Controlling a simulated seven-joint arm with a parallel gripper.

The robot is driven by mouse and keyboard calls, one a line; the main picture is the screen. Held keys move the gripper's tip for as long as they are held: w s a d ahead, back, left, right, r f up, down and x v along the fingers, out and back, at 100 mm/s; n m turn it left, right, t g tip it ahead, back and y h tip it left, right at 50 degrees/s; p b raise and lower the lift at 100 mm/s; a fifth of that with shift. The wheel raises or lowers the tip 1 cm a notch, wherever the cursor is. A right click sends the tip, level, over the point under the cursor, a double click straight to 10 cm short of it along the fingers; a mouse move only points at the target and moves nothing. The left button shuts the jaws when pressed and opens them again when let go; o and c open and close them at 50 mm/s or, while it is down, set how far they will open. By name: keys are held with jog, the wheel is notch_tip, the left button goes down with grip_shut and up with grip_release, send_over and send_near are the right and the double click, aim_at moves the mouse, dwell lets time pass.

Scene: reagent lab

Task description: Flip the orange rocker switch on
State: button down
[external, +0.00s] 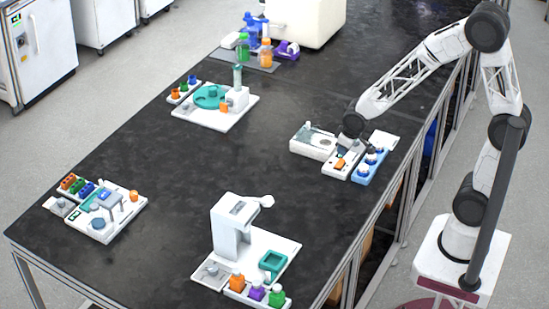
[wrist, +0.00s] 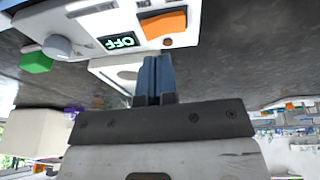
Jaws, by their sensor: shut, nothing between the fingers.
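The orange rocker switch (wrist: 163,24) sits on the face of a white panel (wrist: 103,29) at the top of the wrist view. Beside it are a small dark display (wrist: 119,42) with green letters that read OFF, upside down, and a small dark red dot (wrist: 167,42). In the external view the orange switch (external: 340,164) shows on a white unit near the bench's right edge. My gripper (wrist: 155,62) is shut and empty, its blue fingertips just below the panel and close to the switch. Contact cannot be told. In the external view my gripper (external: 354,147) hangs over that unit.
A grey knob (wrist: 61,46) and a green part (wrist: 36,63) are left of the display. In the external view a blue rack (external: 371,166) with several white-and-blue items stands right of the switch unit, and a white-grey device (external: 314,141) stands left. The bench middle is clear.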

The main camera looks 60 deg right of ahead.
aim_at(340, 163)
jog(key=shift+d+f, duration=0.15)
jog(key=shift+f, duration=0.8)
jog(key=shift+d+f, duration=0.15)
jog(key=shift+f, duration=0.75)
jog(key=shift+s+d+f, duration=0.1)
jog(key=shift+f, duration=0.2)
jog(key=shift+a, duration=0.2)
jog(key=shift+a+r, duration=0.15)
jog(key=shift+a, duration=0.45)
jog(key=shift+r, duration=0.2)
jog(key=shift+a+r, duration=0.15)
jog(key=shift+r, duration=0.7)
jog(key=v, duration=1.1)
jog(key=shift+w+a+r, duration=0.15)
jog(key=shift+w+r, duration=0.05)
jog(key=shift+r, duration=0.3)
